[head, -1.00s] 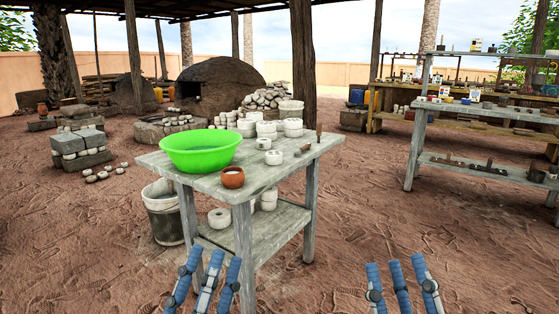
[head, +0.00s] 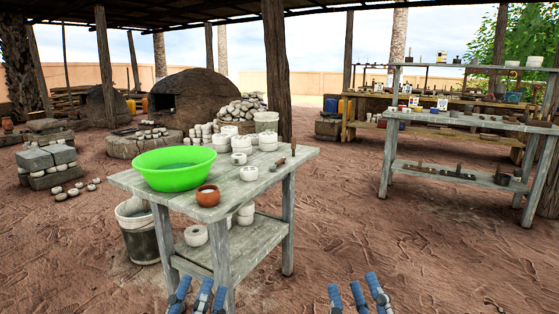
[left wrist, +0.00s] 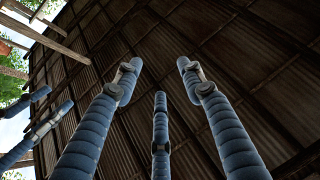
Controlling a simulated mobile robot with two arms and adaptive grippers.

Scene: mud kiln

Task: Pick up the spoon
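I cannot make out a spoon for certain. A small brown, elongated item (head: 278,164) lies near the right end of the grey wooden table (head: 245,202), too small to identify. A thin upright brown item (head: 293,149) stands behind it. My left gripper (head: 202,286) is at the bottom edge of the head view, in front of the table. In the left wrist view its three blue fingers (left wrist: 160,90) point up at the roof, spread, with nothing between them. My right gripper (head: 356,288) is further right, fingers apart and empty, away from the table.
The table holds a green basin (head: 174,177), a small orange-brown pot (head: 208,197) and several white pots. A bucket (head: 137,238) stands at its left. Shelves (head: 455,178) stand at the right. A wooden post (head: 276,75) rises behind the table. Bare ground lies right of the table.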

